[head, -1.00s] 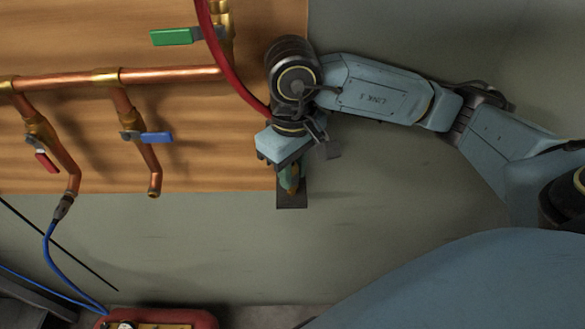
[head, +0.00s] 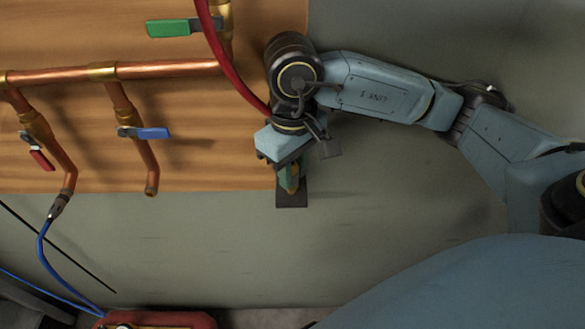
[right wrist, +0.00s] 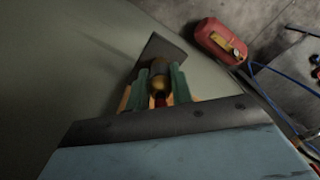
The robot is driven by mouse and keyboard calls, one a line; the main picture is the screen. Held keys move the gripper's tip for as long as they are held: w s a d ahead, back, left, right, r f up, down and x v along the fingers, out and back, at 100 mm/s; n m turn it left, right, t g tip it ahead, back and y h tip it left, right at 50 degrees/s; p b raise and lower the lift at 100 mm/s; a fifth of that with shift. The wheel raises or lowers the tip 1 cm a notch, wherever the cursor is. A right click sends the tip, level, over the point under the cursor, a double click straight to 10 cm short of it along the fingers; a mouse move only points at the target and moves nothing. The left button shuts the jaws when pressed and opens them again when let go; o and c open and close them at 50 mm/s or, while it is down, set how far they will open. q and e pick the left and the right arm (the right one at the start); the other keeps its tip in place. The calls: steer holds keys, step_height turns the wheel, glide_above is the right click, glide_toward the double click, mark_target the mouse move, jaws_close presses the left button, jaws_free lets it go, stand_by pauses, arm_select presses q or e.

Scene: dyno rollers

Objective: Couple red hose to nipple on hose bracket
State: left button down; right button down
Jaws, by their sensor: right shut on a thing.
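The red hose (head: 228,70) hangs from the top of the head view and curves down behind my right wrist. My right gripper (head: 289,180) points down at the dark hose bracket (head: 292,198) on the grey wall, just below the wooden board. In the right wrist view, the green-tipped fingers (right wrist: 161,87) are shut on the red hose's end (right wrist: 160,100). A brass fitting (right wrist: 159,68) lies between the fingertips, in line with the hose, against the bracket plate (right wrist: 160,50). I cannot tell whether hose and nipple are joined. My left gripper is out of view.
Copper pipes (head: 160,69) with green (head: 170,28), blue (head: 152,133) and red (head: 42,160) valve handles are on the board at left. A blue hose (head: 43,255) hangs from one pipe. A red machine (head: 160,320) stands below. The wall right of the bracket is clear.

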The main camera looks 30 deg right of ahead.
steer(key=shift+f+b, duration=0.35)
steer(key=shift+b, duration=0.1)
steer(key=c, duration=1.1)
jaws_free()
steer(key=shift+c, duration=0.2)
step_height(320, 180, up, 8)
steer(key=shift+f, duration=0.2)
